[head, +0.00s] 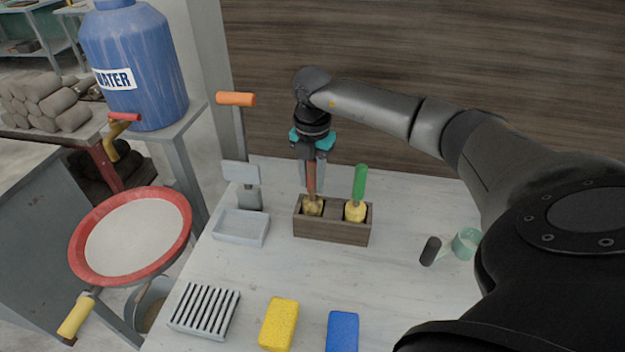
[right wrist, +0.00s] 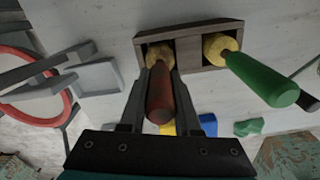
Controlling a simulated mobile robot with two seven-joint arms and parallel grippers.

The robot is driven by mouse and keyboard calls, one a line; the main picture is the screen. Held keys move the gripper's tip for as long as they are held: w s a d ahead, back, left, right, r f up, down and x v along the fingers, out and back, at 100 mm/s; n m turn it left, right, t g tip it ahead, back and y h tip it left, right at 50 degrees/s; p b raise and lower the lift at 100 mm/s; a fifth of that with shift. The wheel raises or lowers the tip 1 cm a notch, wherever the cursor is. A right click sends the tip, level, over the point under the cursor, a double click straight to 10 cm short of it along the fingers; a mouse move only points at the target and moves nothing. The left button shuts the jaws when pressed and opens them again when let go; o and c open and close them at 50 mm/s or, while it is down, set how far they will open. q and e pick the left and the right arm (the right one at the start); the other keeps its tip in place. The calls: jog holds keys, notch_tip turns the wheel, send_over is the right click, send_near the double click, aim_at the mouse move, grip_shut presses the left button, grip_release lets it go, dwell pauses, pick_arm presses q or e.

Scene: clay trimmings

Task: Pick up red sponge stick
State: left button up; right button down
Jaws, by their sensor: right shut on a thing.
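The red sponge stick (head: 311,180) stands upright in the left compartment of a wooden box (head: 330,229), its yellow sponge end down inside. My right gripper (head: 313,178) comes down from above and is shut on its red handle. In the right wrist view the red handle (right wrist: 160,95) sits between the two fingers of my right gripper (right wrist: 160,112). A green sponge stick (head: 359,183) stands in the right compartment of the same box. It also shows in the right wrist view (right wrist: 262,82). My left gripper is not in view.
A grey tray (head: 240,228), a ribbed rack (head: 204,310), a yellow sponge (head: 278,323) and a blue sponge (head: 342,331) lie on the white table. An orange-handled tool (head: 236,99) stands behind the tray. A dark cylinder (head: 430,251) lies at the right. The table's middle is clear.

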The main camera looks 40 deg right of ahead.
jog(key=shift+r, duration=0.1)
notch_tip(320, 180, up, 20)
jog(key=p, duration=0.2)
dwell(0.3)
dwell(0.6)
